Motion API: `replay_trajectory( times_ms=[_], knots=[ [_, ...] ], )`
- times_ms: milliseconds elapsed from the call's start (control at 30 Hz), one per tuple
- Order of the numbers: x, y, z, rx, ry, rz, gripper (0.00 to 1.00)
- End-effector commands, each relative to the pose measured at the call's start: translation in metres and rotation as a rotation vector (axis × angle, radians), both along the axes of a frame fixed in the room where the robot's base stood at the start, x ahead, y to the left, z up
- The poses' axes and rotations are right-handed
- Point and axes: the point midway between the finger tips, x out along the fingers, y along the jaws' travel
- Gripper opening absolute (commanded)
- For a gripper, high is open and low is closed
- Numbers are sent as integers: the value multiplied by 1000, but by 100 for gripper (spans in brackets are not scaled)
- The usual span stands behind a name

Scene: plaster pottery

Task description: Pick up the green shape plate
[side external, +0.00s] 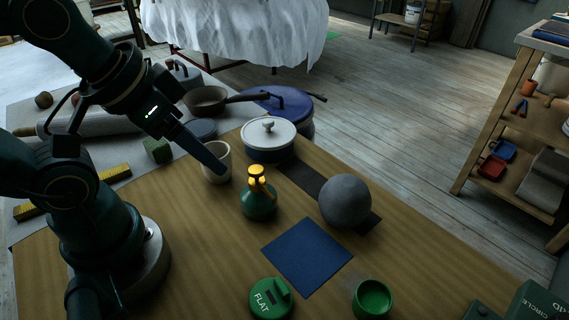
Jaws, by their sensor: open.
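A round dark-green piece marked FLAT (271,298), with a raised grip on top, lies near the front edge of the wooden table. Dark-green blocks marked CIRCLE and GRID (540,302) are cut off at the lower right corner. Which of these is the green shape plate I cannot tell for sure. My gripper (222,171) is open, well up and left of the FLAT piece, pointing down to the right. Its finger overlaps a cream cup (217,164) in this view; I cannot tell whether they touch. I see nothing held.
A blue square sheet (306,256) lies mid-table. Around it are a green sprayer bottle (259,198), a grey ball (345,201) on a dark strip, and a green cup (371,298). A white-lidded pot (268,138) and pans stand behind. Bare table lies left of the sheet.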

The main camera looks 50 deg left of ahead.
Motion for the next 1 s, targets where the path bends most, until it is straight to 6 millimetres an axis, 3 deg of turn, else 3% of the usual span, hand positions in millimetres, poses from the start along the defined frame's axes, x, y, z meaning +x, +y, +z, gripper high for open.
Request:
replay_trajectory(
  times_ms=[33, 67, 367, 767, 1000],
  knots=[
    [0, 0, 0, 0, 0, 0, 88],
    [0, 0, 0, 0, 0, 0, 100],
    [0, 0, 2, 0, -2, 0, 100],
    [2, 1, 54, 3, -7, 1, 100],
    [53, 36, 70, 147, -215, 72, 100]
  ],
)
